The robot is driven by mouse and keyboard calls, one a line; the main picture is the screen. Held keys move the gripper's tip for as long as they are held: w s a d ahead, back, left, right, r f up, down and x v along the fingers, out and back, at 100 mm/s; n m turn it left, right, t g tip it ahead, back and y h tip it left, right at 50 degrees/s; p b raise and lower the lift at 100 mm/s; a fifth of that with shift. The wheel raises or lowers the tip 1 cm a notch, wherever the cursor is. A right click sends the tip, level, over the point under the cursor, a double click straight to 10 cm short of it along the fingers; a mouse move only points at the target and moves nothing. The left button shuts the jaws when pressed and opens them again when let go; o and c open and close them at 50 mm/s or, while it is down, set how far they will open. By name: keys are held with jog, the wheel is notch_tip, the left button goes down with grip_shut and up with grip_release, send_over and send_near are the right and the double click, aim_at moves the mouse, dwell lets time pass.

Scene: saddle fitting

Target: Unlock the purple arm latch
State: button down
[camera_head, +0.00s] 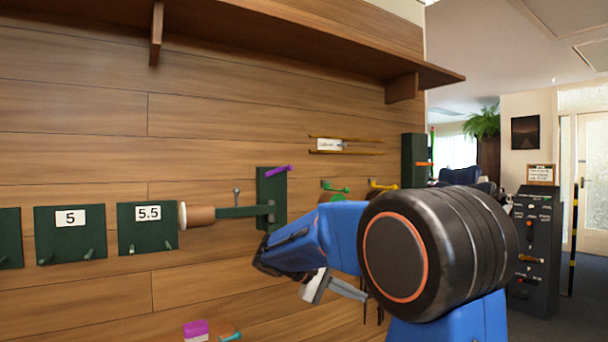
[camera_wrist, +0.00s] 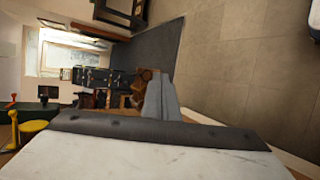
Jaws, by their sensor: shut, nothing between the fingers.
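The purple arm latch (camera_head: 278,169) is a short lever at the top of a dark green wall plate (camera_head: 266,190). It lies nearly level, its right end slightly higher. A green arm (camera_head: 240,212) reaches left from this plate and carries a brown roll (camera_head: 201,215) with a pale end. My gripper (camera_head: 362,296) is below and to the right of the latch, apart from it, and points right. Its fingers also show in the wrist view (camera_wrist: 160,98), closed together with nothing between them. The latch is not recognisable in the wrist view.
Green plates marked 5 (camera_head: 70,232) and 5.5 (camera_head: 148,228) hang at left. A green lever (camera_head: 336,188) and a yellow lever (camera_head: 383,185) are right of the latch. A wooden shelf (camera_head: 300,45) overhangs the wall. A purple block (camera_head: 195,330) lies low in front.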

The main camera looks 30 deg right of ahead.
jog(key=s+a+f+m+y, duration=0.45)
jog(key=a+f+y, duration=0.3)
jog(key=y, duration=0.35)
jog(key=w+a+r+m+t+y, duration=0.4)
jog(key=w+a+r+t+y, duration=0.15)
jog(key=w+t+y, duration=0.2)
jog(key=w+d+r+m+t+y, duration=0.1)
jog(key=w+d+r+m+t, duration=0.2)
jog(key=r, duration=0.5)
jog(key=w+d+r+m+t+y, duration=0.1)
jog(key=w+d+r+t+y, duration=0.2)
jog(key=r, duration=0.4)
jog(key=d+r+m+t+h, duration=0.1)
jog(key=d+r+t, duration=0.3)
jog(key=r, duration=0.4)
jog(key=d+r+m+t+h, duration=0.1)
jog(key=d+r+m+t, duration=0.1)
jog(key=d+r+t, duration=0.3)
notch_tip(320, 180, up, 3)
jog(key=shift+s+d+f, duration=0.1)
jog(key=shift+s+d, duration=0.1)
jog(key=shift+s, duration=0.25)
jog(key=shift+m, duration=0.25)
